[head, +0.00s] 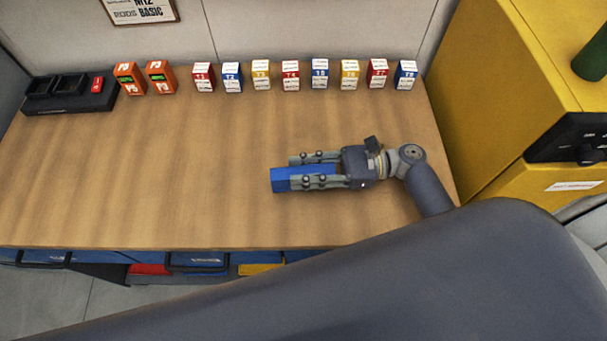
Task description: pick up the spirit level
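A blue, bar-shaped thing, which I take for the spirit level (281,180), is at the right middle of the wooden bench in the head view. Its left end sticks out past my fingertips, and the rest is partly hidden by the fingers. My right gripper (303,170) reaches in from the right with one finger along each long side of the bar. The fingers stand apart with the bar between them; I cannot tell whether they press on it, or whether it rests on the bench. My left gripper is not in view.
Several small red, blue and yellow boxes (261,75) line the bench's back edge, with two orange devices (130,78) and a black charger (70,98) at the left. A yellow cabinet (500,80) bounds the right. The bench's left and middle (150,175) are clear.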

